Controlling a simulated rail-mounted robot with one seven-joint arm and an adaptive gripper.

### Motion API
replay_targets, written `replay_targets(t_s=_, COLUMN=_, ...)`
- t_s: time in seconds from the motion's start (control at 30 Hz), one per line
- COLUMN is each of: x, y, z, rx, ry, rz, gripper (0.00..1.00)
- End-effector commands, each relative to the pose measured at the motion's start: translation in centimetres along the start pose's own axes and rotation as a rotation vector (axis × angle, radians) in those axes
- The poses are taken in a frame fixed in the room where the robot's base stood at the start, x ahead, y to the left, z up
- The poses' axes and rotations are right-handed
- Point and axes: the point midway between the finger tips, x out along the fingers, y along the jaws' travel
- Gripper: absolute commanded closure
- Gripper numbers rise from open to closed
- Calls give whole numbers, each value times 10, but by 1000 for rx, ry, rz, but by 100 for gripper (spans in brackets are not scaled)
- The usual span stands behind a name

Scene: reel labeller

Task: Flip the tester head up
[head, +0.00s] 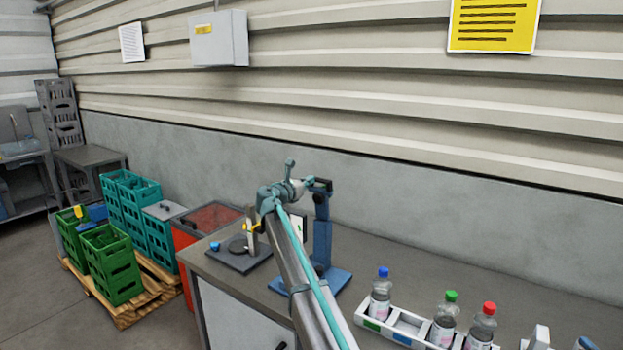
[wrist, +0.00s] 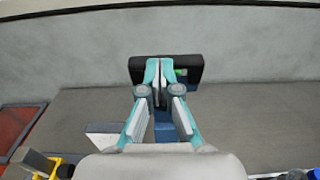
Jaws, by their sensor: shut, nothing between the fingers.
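The tester is a blue stand (head: 322,240) on a blue base on the bench. Its dark head (head: 320,185) sits at the top of the column, beside my gripper (head: 305,185). In the wrist view the tester head (wrist: 190,68) is a black block with a small green patch, spanning behind my fingertips (wrist: 157,66). My fingers are shut with nothing between them. The tips overlap the head's middle in the picture; I cannot tell whether they touch it. My arm hides part of the stand's left side, and the fingers hide the middle of the head.
A dark plate fixture (head: 240,258) with a yellow part stands left of the tester. A white tray (head: 372,318) with bottles with blue, green and red caps is at the right front. The wall (head: 420,210) runs behind the bench. Green crates (head: 110,262) stand on a pallet at left.

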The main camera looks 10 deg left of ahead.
Motion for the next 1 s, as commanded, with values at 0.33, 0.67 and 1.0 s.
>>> replay_targets(t_s=0.33, x=-34, y=-1, z=56, rx=3, ry=-2, rz=-1, gripper=100)
replay_targets(t_s=0.67, x=-47, y=-1, z=87, rx=0, ry=0, rz=-2, gripper=100)
replay_targets(t_s=1.0, x=-48, y=-1, z=90, rx=-1, ry=0, rz=-2, gripper=100)
